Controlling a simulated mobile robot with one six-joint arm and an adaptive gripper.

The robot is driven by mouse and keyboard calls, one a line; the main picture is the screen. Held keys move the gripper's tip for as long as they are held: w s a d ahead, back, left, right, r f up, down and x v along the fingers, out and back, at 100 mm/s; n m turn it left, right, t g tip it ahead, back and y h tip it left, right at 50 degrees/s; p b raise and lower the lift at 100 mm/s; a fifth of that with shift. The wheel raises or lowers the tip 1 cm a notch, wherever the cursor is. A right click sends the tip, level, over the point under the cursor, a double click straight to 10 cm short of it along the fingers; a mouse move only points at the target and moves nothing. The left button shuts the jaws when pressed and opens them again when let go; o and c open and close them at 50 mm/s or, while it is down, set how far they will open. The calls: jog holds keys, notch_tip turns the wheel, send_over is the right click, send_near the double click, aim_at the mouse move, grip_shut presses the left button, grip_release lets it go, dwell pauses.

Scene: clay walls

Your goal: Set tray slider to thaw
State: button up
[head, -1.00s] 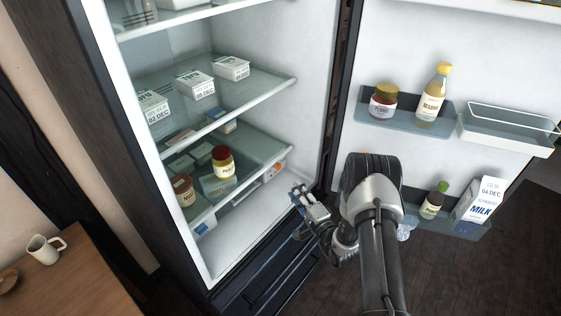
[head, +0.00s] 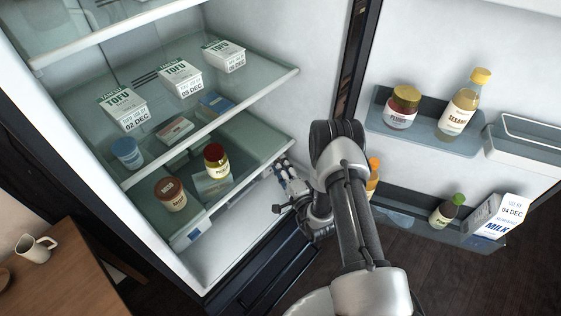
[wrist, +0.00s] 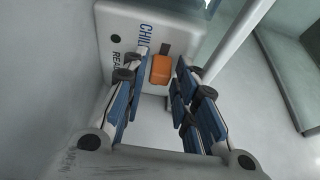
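The slider's orange knob (wrist: 161,70) sits on a white panel (wrist: 130,22) in the wrist view, with a short dark slot showing above it. The panel bears partly hidden lettering, "CHIL" and "REA". No thaw mark is visible. My gripper (wrist: 161,60) is open, with one finger on each side of the knob in the picture. I cannot tell whether either finger touches it. In the head view my gripper (head: 284,172) is at the right end of the lower fridge shelf, and the knob cannot be made out there.
The lower shelf (head: 255,148) holds jars and flat packs. Tofu packs (head: 181,78) stand on the shelf above. The open door at right carries plums (head: 401,108), a sesame bottle (head: 463,105) and a milk carton (head: 499,216). The fridge floor (head: 235,240) is clear.

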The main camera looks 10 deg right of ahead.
jog(key=shift+s, duration=0.1)
grip_shut()
dwell(0.5)
